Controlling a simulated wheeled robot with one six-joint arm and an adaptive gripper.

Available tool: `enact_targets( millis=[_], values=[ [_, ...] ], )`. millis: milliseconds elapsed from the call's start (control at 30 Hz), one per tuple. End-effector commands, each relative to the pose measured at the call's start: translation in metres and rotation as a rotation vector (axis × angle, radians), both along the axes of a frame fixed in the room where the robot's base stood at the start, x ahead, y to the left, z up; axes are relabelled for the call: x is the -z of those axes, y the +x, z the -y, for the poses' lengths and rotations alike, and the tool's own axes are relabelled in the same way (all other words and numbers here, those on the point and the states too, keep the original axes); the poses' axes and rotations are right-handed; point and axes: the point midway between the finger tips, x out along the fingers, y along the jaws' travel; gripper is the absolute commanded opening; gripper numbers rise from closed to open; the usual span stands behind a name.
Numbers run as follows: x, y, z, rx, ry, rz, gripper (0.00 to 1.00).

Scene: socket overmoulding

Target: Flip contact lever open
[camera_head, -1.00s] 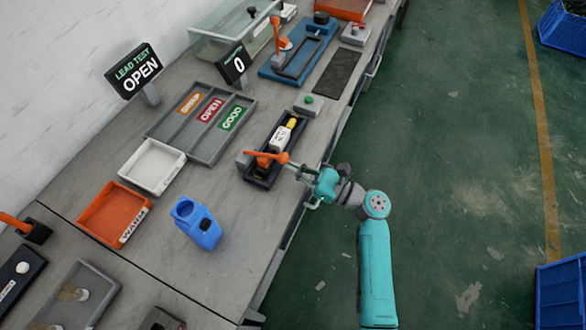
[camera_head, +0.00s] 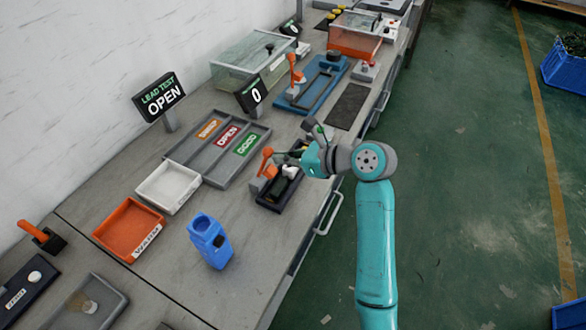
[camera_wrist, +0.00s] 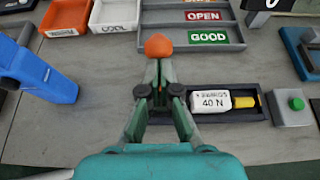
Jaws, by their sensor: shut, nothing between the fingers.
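The contact lever (camera_head: 266,160) has an orange handle and stands steeply raised at the near-left end of a dark test fixture (camera_head: 268,205). Its rounded orange end also shows in the wrist view (camera_wrist: 158,45), just beyond my fingertips. My gripper (camera_wrist: 158,68) is shut with nothing between its fingers, right beside the lever; I cannot tell whether they touch. It also shows in the head view (camera_head: 288,155), partly hiding the fixture. A white block marked "40 N" (camera_wrist: 210,101) with a yellow end (camera_wrist: 244,102) lies in the fixture. The lever's base is hidden in the wrist view.
A "LEAD TEST OPEN" display (camera_head: 158,97) stands behind. A grey sorting tray (camera_head: 190,152), a white bin (camera_head: 167,187), an orange bin (camera_head: 128,230) and a blue holder (camera_head: 208,241) are nearby. A green button box (camera_wrist: 291,107) sits right of the fixture.

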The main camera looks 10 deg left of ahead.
Motion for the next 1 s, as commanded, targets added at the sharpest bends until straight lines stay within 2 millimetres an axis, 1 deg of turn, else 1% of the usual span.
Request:
enact_targets(
  millis=[33,200,500,700,1000],
  values=[
    [-0.004,0.002,-0.006,-0.002,0.0,0.002,0.0],
    [-0.013,0.008,-0.022,-0.003,0.001,0.001,0.0],
    [-0.021,0.015,-0.043,-0.003,0.002,0.002,0.0],
    [-0.022,0.018,-0.049,-0.001,0.001,0.001,0.0],
    [-0.023,0.019,-0.052,-0.001,0.002,0.001,0.0]
  ],
)
